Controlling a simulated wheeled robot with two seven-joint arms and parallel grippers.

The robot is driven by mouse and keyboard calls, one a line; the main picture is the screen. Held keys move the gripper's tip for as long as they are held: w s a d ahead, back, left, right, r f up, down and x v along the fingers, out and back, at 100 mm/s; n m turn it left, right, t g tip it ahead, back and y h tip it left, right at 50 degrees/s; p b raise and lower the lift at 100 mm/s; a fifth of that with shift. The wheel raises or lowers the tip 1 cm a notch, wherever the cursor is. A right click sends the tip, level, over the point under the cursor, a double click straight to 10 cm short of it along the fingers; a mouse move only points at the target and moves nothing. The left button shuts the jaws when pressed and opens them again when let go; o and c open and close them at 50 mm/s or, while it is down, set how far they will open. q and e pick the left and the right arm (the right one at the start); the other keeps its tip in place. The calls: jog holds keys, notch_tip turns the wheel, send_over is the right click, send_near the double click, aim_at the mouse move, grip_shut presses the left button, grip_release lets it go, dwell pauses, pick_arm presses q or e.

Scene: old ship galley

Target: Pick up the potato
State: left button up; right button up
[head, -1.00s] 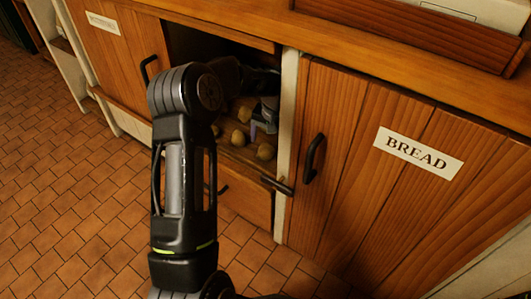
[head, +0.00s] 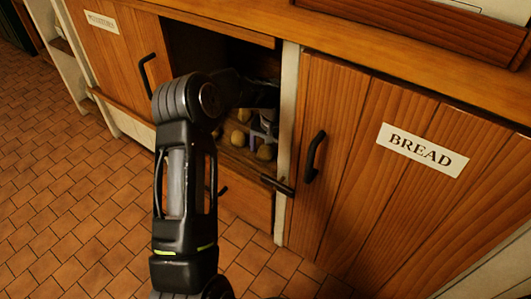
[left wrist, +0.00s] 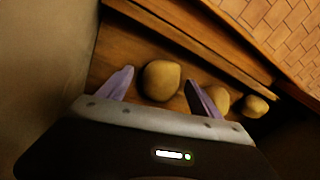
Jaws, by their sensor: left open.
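In the left wrist view, a round brown potato (left wrist: 161,80) sits on the wooden shelf between the two purple fingers of my open left gripper (left wrist: 158,92). Two more potatoes lie to its right, one partly behind the right finger (left wrist: 218,98) and one farther along (left wrist: 255,106). In the head view, my left arm reaches into the open cupboard, and the left gripper (head: 262,128) shows dimly among several potatoes (head: 265,152). My arm hides part of the cupboard's inside. My right gripper is not in view.
The cupboard opening is framed by a pale post (head: 287,130) on the right and a door with a handle (head: 148,70) on the left. A closed door labelled BREAD (head: 421,150) stands to the right. The tiled floor (head: 70,200) at the left is clear.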

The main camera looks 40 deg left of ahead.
aim_at(266, 149)
pick_arm(q)
jog(key=c, duration=1.5)
jog(key=shift+r, duration=0.15)
jog(key=shift+c, duration=0.2)
jog(key=shift+a+r+p, duration=0.25)
jog(key=shift+r+p, duration=0.2)
jog(key=shift+p, duration=0.15)
notch_tip(266, 149, up, 6)
jog(key=p, duration=0.3)
jog(key=shift+r, duration=0.25)
jog(key=a+p, duration=0.4)
jog(key=a, duration=1.5)
jog(key=shift+s+a+f, duration=0.25)
jog(key=shift+a+f, duration=0.05)
jog(key=shift+f, duration=0.05)
